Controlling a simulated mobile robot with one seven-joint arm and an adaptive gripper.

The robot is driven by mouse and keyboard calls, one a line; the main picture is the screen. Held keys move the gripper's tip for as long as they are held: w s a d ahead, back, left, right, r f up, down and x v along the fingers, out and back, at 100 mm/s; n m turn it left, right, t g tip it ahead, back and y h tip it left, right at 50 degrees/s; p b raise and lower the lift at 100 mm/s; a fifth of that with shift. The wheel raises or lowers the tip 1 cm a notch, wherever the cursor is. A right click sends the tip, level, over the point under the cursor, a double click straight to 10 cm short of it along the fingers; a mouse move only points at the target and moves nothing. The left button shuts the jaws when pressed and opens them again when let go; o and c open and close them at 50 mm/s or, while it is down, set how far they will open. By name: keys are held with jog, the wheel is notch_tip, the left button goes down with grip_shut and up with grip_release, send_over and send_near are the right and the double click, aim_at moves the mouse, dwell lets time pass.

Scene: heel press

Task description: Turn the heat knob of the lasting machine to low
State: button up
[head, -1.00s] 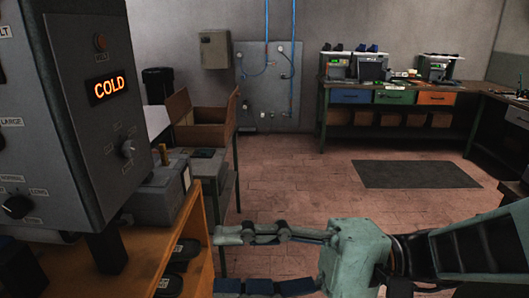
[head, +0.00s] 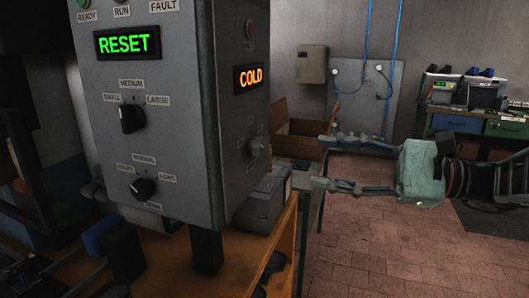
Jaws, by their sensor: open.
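The lasting machine's grey control box (head: 185,60) stands at the left in the head view. On its right side face, a small grey knob (head: 257,147) sits below an orange display (head: 249,78) reading COLD. The labels around this knob are too small to read, and its pointer setting is unclear. My gripper (head: 322,162) is open and empty to the right of this knob, fingers pointing left towards that face. It appears apart from the knob.
The front face has a green RESET display (head: 127,43) and two black knobs, a size knob (head: 131,117) and a lower one (head: 143,188). An orange bench (head: 285,245) is below. Open floor (head: 375,235) lies right.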

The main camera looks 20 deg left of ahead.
aim_at(263, 147)
jog(key=a, duration=0.3)
jog(key=w+a, duration=0.1)
jog(key=a, duration=0.3)
jog(key=w+a, duration=0.1)
jog(key=a, duration=0.3)
jog(key=shift+a+r, duration=0.1)
jog(key=shift+r, duration=0.1)
jog(key=shift+c, duration=0.3)
jog(key=c, duration=1.1)
jog(key=shift+m, duration=0.3)
